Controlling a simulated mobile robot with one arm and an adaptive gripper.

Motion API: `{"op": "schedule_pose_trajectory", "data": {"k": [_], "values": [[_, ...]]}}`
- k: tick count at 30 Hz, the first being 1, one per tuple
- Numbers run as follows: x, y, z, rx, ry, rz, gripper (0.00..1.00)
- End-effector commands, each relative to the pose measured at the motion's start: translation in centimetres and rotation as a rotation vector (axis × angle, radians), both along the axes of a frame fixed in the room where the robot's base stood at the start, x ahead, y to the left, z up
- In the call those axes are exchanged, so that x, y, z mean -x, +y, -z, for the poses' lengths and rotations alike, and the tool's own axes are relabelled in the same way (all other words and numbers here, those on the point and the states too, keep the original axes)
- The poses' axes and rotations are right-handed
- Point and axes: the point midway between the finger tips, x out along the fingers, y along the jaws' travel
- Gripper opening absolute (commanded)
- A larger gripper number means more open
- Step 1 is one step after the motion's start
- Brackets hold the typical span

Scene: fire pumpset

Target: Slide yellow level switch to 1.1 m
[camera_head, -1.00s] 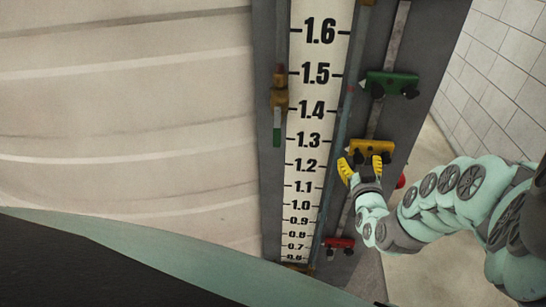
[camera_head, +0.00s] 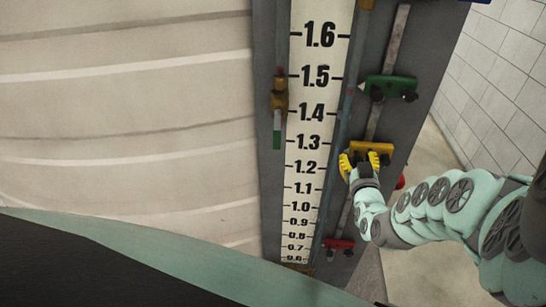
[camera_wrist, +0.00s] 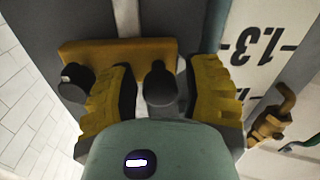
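The yellow level switch (camera_head: 372,150) sits on a vertical rail right of the scale (camera_head: 306,150), at a height between the 1.2 and 1.3 marks in the head view. In the wrist view its yellow bar (camera_wrist: 115,50) runs across the top, with a dark round knob (camera_wrist: 160,84) in the middle and another at its left end. My gripper (camera_head: 360,162) is at the switch's lower side. In the wrist view my gripper (camera_wrist: 162,82) is open, its yellow-padded fingers on either side of the middle knob with gaps showing. Finger contact with the bar cannot be told.
A green switch (camera_head: 391,86) is above on the same rail, and a red switch (camera_head: 338,244) is below. A brass valve (camera_head: 279,95) is left of the scale; it also shows at right in the wrist view (camera_wrist: 268,125). A tiled wall (camera_head: 505,90) stands at right.

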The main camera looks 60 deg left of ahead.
Motion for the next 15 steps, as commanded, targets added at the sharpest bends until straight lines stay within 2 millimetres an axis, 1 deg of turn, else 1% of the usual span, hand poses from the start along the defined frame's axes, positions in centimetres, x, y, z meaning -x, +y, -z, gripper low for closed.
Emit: {"op": "schedule_pose_trajectory", "data": {"k": [1,2,13,15], "values": [[0.07,0.06,-0.01,0.0,0.0,-0.002,0.42],[0.06,0.06,0.0,0.0,0.0,-0.002,0.39],[0.03,0.01,0.0,0.0,0.0,0.0,0.01],[0.02,0.0,0.01,0.0,0.0,0.0,0.0]]}}
